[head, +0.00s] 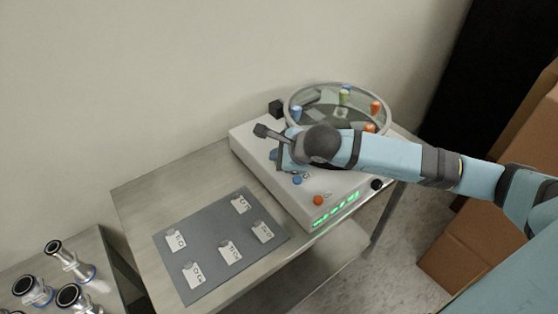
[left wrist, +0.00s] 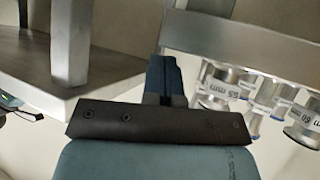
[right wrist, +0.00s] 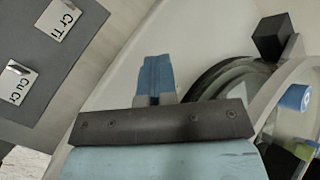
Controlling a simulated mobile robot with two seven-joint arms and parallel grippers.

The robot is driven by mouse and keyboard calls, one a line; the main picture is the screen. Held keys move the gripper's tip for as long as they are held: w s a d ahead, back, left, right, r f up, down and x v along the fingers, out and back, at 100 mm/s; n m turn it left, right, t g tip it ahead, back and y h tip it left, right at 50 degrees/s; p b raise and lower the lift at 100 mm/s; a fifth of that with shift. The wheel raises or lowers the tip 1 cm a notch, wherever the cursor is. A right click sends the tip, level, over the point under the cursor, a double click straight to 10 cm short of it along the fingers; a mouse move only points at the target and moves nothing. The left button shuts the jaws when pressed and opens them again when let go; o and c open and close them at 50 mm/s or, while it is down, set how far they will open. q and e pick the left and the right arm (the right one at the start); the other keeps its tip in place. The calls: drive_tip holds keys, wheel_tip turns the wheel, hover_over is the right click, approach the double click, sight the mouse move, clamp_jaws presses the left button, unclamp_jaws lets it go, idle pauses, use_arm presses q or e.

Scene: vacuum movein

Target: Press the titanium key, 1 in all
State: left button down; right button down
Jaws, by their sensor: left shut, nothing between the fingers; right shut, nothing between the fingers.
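A white box-shaped device (head: 256,160) with a green lit display (head: 335,209) stands on the table. A blue button (head: 297,180) and an orange button (head: 318,200) show on its top; I cannot read which key is titanium. My right gripper (head: 273,155) is over the device's top, and my arm hides part of it. In the right wrist view the right gripper's blue fingers (right wrist: 156,76) are shut and empty above a pale surface; I cannot tell whether they touch it. My left gripper (left wrist: 162,78) shows only in the left wrist view, shut and empty.
A round glass-topped chamber (head: 295,97) with coloured pieces adjoins the device. A grey mat (head: 215,250) with several labelled tags lies on the table (head: 140,200). Metal fittings (head: 62,262) stand on another table at lower left. Cardboard boxes (head: 465,250) are at right.

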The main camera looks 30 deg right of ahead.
use_arm(q)
drive_tip(key=shift+f, duration=0.15)
use_arm(e)
drive_tip(key=shift+w+r, duration=0.15)
drive_tip(key=shift+r, duration=0.65)
drive_tip(key=shift+r, duration=0.1)
use_arm(q)
drive_tip(key=shift+p, duration=0.45)
use_arm(e)
drive_tip(key=shift+r, duration=0.55)
use_arm(q)
drive_tip(key=shift+r+g+p, duration=0.2)
drive_tip(key=shift+g+p, duration=0.1)
drive_tip(key=shift+p, duration=0.35)
use_arm(e)
drive_tip(key=shift+r, duration=1.85)
use_arm(q)
drive_tip(key=shift+r, duration=0.15)
